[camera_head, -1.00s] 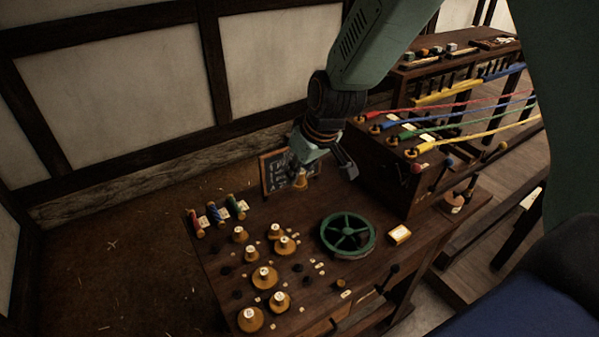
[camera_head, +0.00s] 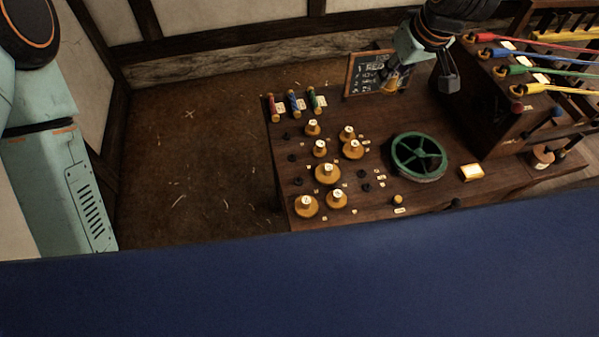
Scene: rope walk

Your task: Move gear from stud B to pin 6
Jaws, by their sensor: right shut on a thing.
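My right gripper (camera_head: 424,80) is above the back of the bench, in front of the chalkboard. It is shut on a small yellow-brown piece (camera_head: 396,77), which looks like a gear; the piece is small and partly hidden by the fingers. Several yellow gears with white-labelled tops stand on the bench, such as a large one (camera_head: 327,174) and a small one at the back (camera_head: 313,128). Dark empty pins (camera_head: 298,182) stand among them. I cannot read which is stud B or pin 6. My left arm shows at the left edge; its gripper is out of view.
A green handwheel (camera_head: 419,155) sits on the bench, with a pale yellow block (camera_head: 472,172) to its right. Small coloured spools (camera_head: 295,102) line the back left. A chalkboard (camera_head: 365,73) stands behind. A dark box with coloured ropes (camera_head: 490,110) is at right.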

